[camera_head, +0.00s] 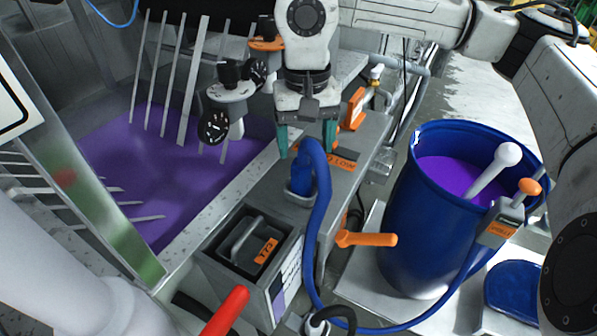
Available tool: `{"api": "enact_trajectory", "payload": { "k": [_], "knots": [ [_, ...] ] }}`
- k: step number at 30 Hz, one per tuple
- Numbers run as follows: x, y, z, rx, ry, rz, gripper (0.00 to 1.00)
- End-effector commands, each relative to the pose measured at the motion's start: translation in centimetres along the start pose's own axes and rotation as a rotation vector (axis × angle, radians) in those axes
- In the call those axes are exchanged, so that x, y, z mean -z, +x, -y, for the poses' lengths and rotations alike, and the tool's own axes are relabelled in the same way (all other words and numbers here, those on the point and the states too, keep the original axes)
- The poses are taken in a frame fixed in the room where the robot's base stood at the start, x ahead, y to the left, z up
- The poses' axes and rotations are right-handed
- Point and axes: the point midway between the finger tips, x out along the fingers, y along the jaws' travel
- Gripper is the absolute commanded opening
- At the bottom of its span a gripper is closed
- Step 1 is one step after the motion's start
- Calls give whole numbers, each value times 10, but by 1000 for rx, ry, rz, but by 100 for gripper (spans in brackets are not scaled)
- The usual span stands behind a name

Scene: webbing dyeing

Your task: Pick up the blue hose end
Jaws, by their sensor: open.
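The blue hose (316,205) arches up from a blue cup-like holder (300,180) on the grey ledge, and its end points down into or at that holder. From the arch it hangs down the front and runs right to the blue drum (430,230). My gripper (306,138) comes down from above with teal fingertips spread apart. It is open and empty. The top of the hose bend lies just below and between the fingertips, near the right one. I cannot tell whether they touch. The very tip of the hose end is hidden in the holder.
A vat of purple dye (150,175) with upright metal bars lies left. Gauges (228,100) stand beside my gripper. An orange lever (365,239), a grey box with a handle (250,245) and a red handle (226,312) are in front. The drum holds purple liquid and a white-knobbed rod.

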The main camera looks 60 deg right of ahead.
Motion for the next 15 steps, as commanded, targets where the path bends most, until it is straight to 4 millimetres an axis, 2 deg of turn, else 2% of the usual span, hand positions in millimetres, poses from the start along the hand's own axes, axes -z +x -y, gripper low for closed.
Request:
{"api": "enact_trajectory", "payload": {
  "k": [3,11,15],
  "knots": [
    [0,14,0,2,1,2,72],
    [-2,31,2,4,0,3,72],
    [-6,49,5,4,-1,4,72]
  ]
}}
